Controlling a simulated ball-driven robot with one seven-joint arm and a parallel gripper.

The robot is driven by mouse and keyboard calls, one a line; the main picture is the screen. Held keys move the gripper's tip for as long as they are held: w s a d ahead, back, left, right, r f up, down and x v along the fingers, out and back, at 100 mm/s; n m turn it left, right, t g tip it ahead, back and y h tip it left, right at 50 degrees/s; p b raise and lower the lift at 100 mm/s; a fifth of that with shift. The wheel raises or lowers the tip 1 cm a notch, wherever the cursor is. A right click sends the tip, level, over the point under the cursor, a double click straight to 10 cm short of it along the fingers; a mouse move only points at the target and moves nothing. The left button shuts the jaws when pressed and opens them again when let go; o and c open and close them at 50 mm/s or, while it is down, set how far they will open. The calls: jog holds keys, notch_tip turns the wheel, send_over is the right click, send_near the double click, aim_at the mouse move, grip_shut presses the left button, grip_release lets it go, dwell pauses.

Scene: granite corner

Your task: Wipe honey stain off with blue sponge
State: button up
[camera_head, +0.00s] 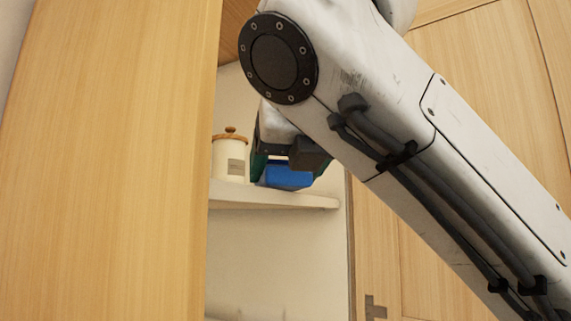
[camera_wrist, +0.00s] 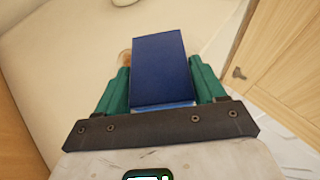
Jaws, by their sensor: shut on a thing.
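The blue sponge (camera_wrist: 160,62) is held between the two teal fingers of my gripper (camera_wrist: 160,84) in the wrist view. In the head view the sponge (camera_head: 288,177) shows just above the cream shelf (camera_head: 275,197), below my gripper (camera_head: 283,170); I cannot tell whether it touches the shelf. A small brownish patch, likely the honey stain (camera_wrist: 125,58), shows at the left edge of the sponge in the wrist view. The sponge hides the rest of that area. The stain cannot be made out in the head view.
A white canister with a wooden lid (camera_head: 230,157) stands on the shelf left of my gripper. A wooden door panel (camera_head: 105,160) fills the left of the head view. Another wooden panel (camera_wrist: 285,60) stands to the right in the wrist view.

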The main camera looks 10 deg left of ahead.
jog(key=shift+f, duration=0.15)
jog(key=shift+w+a+p, duration=0.25)
jog(key=shift+a+p, duration=0.15)
jog(key=shift+a, duration=0.35)
jog(key=shift+w+a, duration=0.25)
jog(key=shift+a, duration=0.5)
jog(key=shift+w+a, duration=0.3)
jog(key=shift+a, duration=0.4)
jog(key=shift+w+a, duration=0.25)
jog(key=shift+a, duration=0.5)
jog(key=shift+w+a, duration=0.1)
jog(key=shift+w, duration=0.1)
